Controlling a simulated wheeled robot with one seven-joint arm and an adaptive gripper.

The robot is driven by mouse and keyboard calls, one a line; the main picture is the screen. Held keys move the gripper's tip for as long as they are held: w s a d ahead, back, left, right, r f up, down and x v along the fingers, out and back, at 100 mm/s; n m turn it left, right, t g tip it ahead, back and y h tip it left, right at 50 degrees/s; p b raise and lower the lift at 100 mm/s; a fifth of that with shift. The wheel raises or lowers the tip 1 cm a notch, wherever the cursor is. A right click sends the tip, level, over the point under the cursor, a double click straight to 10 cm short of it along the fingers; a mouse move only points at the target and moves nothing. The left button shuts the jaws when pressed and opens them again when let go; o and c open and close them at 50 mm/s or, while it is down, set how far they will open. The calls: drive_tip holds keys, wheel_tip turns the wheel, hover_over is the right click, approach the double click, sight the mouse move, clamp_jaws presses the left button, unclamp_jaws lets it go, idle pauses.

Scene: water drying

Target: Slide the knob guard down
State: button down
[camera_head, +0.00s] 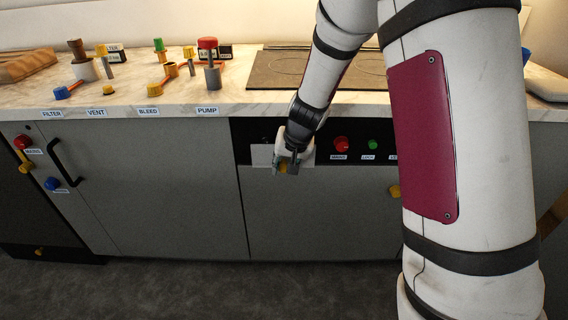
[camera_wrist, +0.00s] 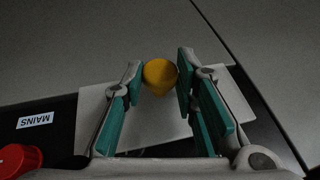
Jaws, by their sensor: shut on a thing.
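The knob guard (camera_head: 262,155) is a flat pale plate on the dark control panel under the counter, left of the red knob. In the wrist view the plate (camera_wrist: 150,125) lies at a slant behind a round yellow knob (camera_wrist: 159,72), which appears to stand on it. My gripper (camera_head: 286,168) is at the plate's lower right in the head view, with a bit of yellow at its tips. In the wrist view its teal-padded fingers (camera_wrist: 161,80) are shut on the yellow knob from both sides. What the plate covers is hidden.
A red knob (camera_head: 341,144) and a green button (camera_head: 373,144) sit right of the plate. Valves and labels stand on the counter (camera_head: 130,95) above. A black door handle (camera_head: 63,163) juts out at left.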

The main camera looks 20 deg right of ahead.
wheel_tip(320, 180, down, 7)
drive_tip(key=b, duration=0.6)
drive_tip(key=shift+f+b, duration=0.15)
drive_tip(key=shift+b, duration=0.15)
drive_tip(key=c, duration=1.2)
unclamp_jaws()
drive_tip(key=shift+f, duration=0.1)
drive_tip(key=shift+c, duration=0.2)
drive_tip(key=a+v, duration=0.1)
drive_tip(key=v, duration=1.1)
drive_tip(key=shift+d, duration=0.45)
